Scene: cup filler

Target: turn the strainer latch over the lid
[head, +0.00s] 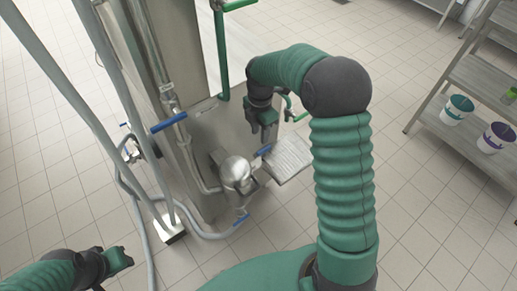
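A steel rounded vessel (237,172), which looks like the strainer, sits low on the machine's side, with its domed top facing up. I cannot make out a separate latch or tell how it lies on the lid. My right gripper (263,128) points down, above and slightly right of the vessel, apart from it in the picture. Its fingers are small and dark, so I cannot tell whether it is open or shut. My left gripper (124,260) is low at the left, away from the vessel, and its finger gap is unclear.
A flat steel plate (289,158) sticks out right of the vessel. Blue-handled valves (169,122) and (240,222) sit on the pipes. A shelf (462,72) with buckets (457,109) stands at the right. Tiled floor between is clear.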

